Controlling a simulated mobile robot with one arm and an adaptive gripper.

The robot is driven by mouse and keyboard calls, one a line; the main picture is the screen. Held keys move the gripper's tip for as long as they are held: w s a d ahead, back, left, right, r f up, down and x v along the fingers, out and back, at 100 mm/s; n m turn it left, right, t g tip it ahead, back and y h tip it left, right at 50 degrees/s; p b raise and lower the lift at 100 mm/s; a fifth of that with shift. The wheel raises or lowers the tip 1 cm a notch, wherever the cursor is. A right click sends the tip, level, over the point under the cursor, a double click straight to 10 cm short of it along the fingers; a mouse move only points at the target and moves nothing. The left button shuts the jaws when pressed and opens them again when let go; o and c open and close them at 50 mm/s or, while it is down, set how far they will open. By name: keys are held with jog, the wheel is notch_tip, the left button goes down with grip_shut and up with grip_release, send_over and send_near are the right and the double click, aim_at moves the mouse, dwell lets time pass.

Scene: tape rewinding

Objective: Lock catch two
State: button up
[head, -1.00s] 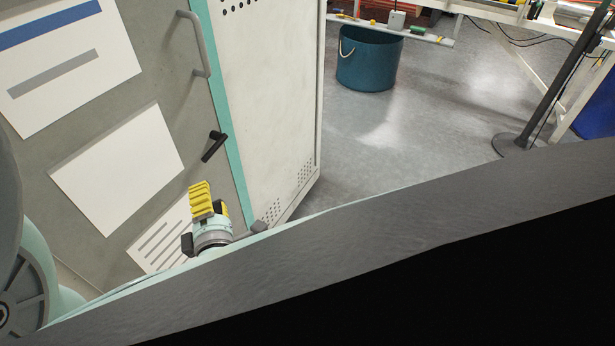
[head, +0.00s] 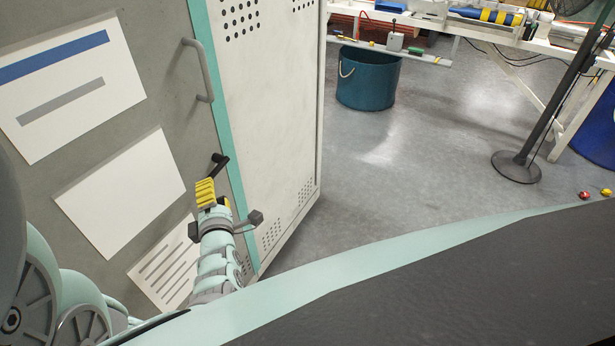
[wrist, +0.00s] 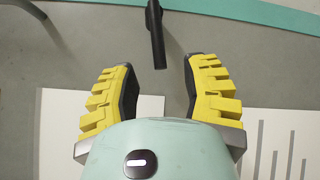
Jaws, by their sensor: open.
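The black catch (head: 220,161) sits on the grey cabinet door, close to its teal edge strip. In the wrist view the catch (wrist: 156,36) is a short dark bar pointing down from the top of the picture. My gripper (head: 206,192) has yellow ribbed fingers and is just below the catch in the head view. In the wrist view my gripper (wrist: 159,72) is open, with one finger to each side of the lower end of the bar. A gap shows on both sides and nothing is held. Depth contact with the door is not clear.
A grey door handle (head: 203,70) is above the catch. White sheets (head: 120,190) are on the door. A teal bucket (head: 367,78), a white workbench (head: 450,30) and a dark post stand (head: 516,168) are farther right. Open floor (head: 410,170) lies between.

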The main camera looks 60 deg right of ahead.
aim_at(211, 174)
jog(key=shift+x, duration=3.25)
jog(key=shift+r, duration=0.1)
jog(key=shift+c, duration=0.2)
jog(key=shift+a, duration=0.1)
grip_shut()
